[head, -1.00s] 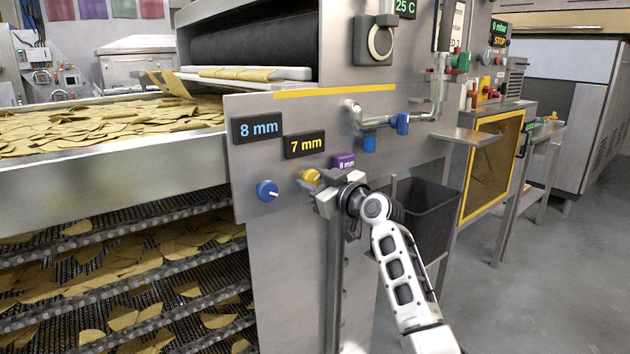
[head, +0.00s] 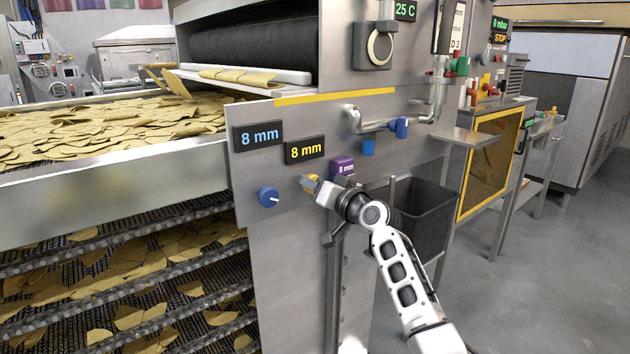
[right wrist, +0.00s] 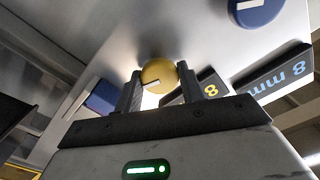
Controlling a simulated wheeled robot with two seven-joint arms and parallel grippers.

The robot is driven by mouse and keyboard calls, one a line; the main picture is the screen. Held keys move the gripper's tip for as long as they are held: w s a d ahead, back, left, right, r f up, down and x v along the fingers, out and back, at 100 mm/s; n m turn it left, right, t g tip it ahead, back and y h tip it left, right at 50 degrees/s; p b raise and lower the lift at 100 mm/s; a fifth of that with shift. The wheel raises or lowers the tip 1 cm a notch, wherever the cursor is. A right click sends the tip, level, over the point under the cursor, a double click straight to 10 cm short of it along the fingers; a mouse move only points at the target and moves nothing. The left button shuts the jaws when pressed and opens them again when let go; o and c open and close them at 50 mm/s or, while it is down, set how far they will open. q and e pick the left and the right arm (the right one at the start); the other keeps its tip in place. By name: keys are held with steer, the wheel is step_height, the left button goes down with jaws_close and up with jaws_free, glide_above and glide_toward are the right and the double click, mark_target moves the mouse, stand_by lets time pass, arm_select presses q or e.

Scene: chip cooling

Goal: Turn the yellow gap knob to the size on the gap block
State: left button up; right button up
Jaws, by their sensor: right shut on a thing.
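The yellow gap knob (head: 309,184) sits on the metal panel below a display with yellow digits (head: 305,149) that reads 8 mm. My right gripper (head: 317,188) is shut on the knob and hides part of it. My left gripper is not in view.
A blue knob (head: 268,196) is left of the yellow one, under a blue-digit display (head: 258,136) reading 8 mm. Bent pipework with blue valve handles (head: 400,127) is above right. A dark bin (head: 425,215) stands behind my arm. Chips lie on the belt at left.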

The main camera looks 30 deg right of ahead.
steer(key=shift+f+m+p, duration=0.1)
steer(key=shift+m+p, duration=0.25)
steer(key=shift+m, duration=0.65)
steer(key=o, duration=1)
steer(key=s, duration=0.5)
steer(key=s+b, duration=0.1)
steer(key=s, duration=0.4)
steer(key=s+d+b, duration=0.1)
steer(key=s, duration=0.5)
steer(key=shift+d, duration=0.1)
steer(key=shift+w, duration=0.1)
